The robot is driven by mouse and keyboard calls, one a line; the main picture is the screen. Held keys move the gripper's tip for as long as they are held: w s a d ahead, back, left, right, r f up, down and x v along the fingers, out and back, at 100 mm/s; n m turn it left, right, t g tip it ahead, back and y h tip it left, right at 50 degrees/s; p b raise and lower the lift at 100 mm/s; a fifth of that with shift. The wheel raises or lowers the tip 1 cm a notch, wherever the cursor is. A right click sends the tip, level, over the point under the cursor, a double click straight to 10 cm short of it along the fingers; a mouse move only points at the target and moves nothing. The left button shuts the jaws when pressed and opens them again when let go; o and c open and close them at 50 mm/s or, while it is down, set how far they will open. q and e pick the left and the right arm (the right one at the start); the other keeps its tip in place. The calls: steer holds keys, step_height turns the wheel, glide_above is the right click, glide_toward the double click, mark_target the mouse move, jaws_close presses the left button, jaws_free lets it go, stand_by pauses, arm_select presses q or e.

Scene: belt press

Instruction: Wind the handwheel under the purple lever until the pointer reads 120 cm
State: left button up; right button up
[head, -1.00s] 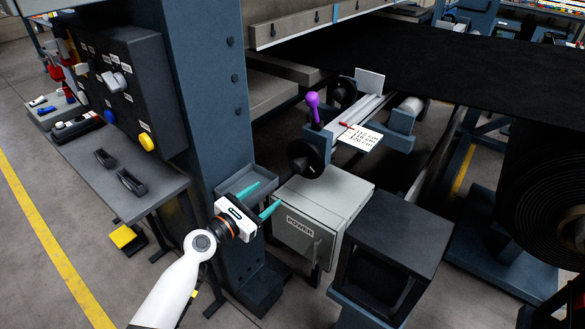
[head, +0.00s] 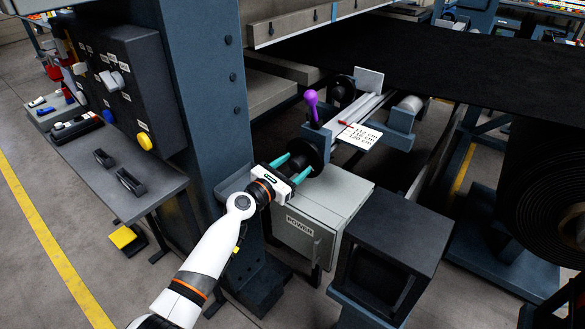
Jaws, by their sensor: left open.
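The purple lever (head: 312,106) stands upright on the near end of the grey rail mechanism. The black handwheel (head: 311,153) sits below it, partly hidden by my left gripper. My left gripper (head: 290,167) is open, its two teal fingers pointing at the handwheel's near side; I cannot tell whether they touch it. A white scale card (head: 361,137) with printed cm values lies beside the rail, and a small red pointer (head: 345,124) is at its upper left edge. The exact reading is too small to tell. My right gripper is not in view.
A grey POWER box (head: 318,216) stands below the handwheel. A black open-fronted stand (head: 395,233) is to its right. A blue column (head: 206,100) and a control panel (head: 122,90) are at left. A second black wheel (head: 341,92) is behind the lever.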

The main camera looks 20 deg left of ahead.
arm_select(q)
steer(key=c, duration=1)
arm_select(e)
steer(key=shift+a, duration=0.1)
